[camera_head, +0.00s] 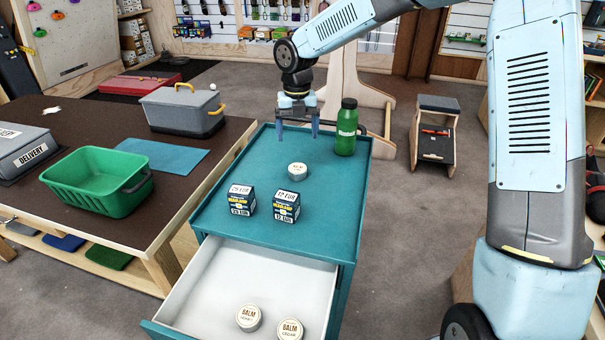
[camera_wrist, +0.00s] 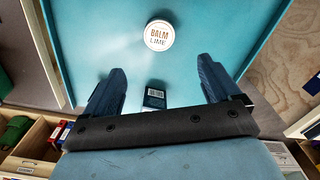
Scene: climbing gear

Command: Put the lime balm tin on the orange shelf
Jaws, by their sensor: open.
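The lime balm tin (camera_wrist: 158,35), small, round and white-topped with "BALM LIME" on its lid, stands upright on the teal cabinet top. In the head view the tin (camera_head: 297,171) sits in front of my gripper (camera_head: 298,134). My gripper is open and empty above the cabinet, pointing down. In the wrist view the tin lies beyond the fingertips of my gripper (camera_wrist: 160,68), apart from both fingers. I cannot make out an orange shelf in either view.
Two headlamp boxes (camera_head: 242,200) (camera_head: 287,206) stand near the tin, and a green bottle (camera_head: 346,128) stands to its right. The open drawer (camera_head: 205,295) below holds two other balm tins (camera_head: 249,318) (camera_head: 289,330). A table with a green basket (camera_head: 100,182) is at left.

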